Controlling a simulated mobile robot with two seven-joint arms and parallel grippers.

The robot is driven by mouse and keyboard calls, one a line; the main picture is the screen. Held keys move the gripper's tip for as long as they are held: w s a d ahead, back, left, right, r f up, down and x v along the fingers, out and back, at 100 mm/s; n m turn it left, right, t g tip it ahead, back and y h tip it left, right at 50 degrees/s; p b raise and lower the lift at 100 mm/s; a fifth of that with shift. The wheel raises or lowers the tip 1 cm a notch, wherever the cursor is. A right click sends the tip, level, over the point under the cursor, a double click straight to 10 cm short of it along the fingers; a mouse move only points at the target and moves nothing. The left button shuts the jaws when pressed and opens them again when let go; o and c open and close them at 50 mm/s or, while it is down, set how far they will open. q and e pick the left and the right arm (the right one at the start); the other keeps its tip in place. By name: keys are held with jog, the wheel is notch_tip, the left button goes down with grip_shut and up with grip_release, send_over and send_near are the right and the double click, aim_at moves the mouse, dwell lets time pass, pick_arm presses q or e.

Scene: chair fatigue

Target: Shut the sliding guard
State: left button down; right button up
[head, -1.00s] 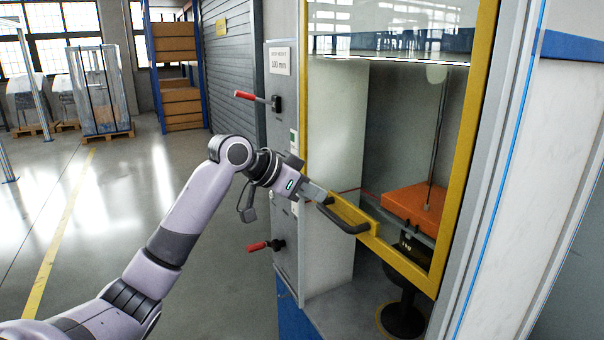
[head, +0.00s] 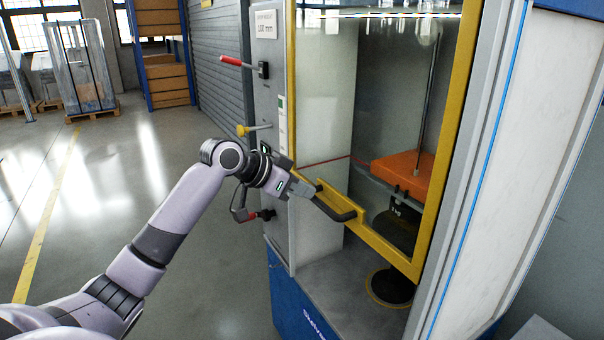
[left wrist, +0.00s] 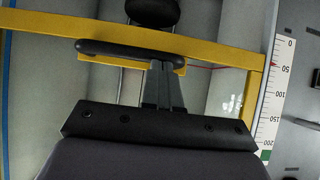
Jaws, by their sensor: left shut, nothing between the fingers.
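The sliding guard is a clear pane in a yellow frame (head: 385,246) on the test cabinet's front. Its lower bar hangs above the cabinet floor, with an open gap below. A black bar handle (head: 336,208) sits on the lower bar; it also shows in the left wrist view (left wrist: 120,48). My left gripper (head: 312,195) is shut and empty, its tips at the handle. In the left wrist view the closed fingers (left wrist: 163,72) overlap the handle's edge; I cannot tell whether they touch it. My right gripper is not in view.
Inside the cabinet are an orange block (head: 410,172) on a rod and a black weight (head: 397,228). A red-handled lever (head: 236,62) and yellow knob (head: 243,130) jut from the left side panel. A scale (left wrist: 275,95) runs beside the guard. Floor at left is clear.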

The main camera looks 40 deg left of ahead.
pick_arm(q)
notch_tip(320, 180, down, 38)
jog(key=b, duration=1.7)
jog(key=shift+r+b, duration=0.25)
jog(key=shift+b, duration=0.05)
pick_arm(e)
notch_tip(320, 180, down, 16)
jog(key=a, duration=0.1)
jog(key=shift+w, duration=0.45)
pick_arm(q)
jog(key=shift+s+d+f, duration=0.1)
jog(key=shift+f, duration=0.1)
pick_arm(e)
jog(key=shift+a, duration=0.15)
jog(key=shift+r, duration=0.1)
pick_arm(q)
jog(key=s+a+r+p, duration=0.3)
jog(key=s+r+p, duration=0.2)
jog(key=s+r, duration=0.3)
jog(key=shift+a+r+p, duration=0.3)
jog(key=shift+r+p, duration=0.1)
jog(key=shift+r, duration=0.9)
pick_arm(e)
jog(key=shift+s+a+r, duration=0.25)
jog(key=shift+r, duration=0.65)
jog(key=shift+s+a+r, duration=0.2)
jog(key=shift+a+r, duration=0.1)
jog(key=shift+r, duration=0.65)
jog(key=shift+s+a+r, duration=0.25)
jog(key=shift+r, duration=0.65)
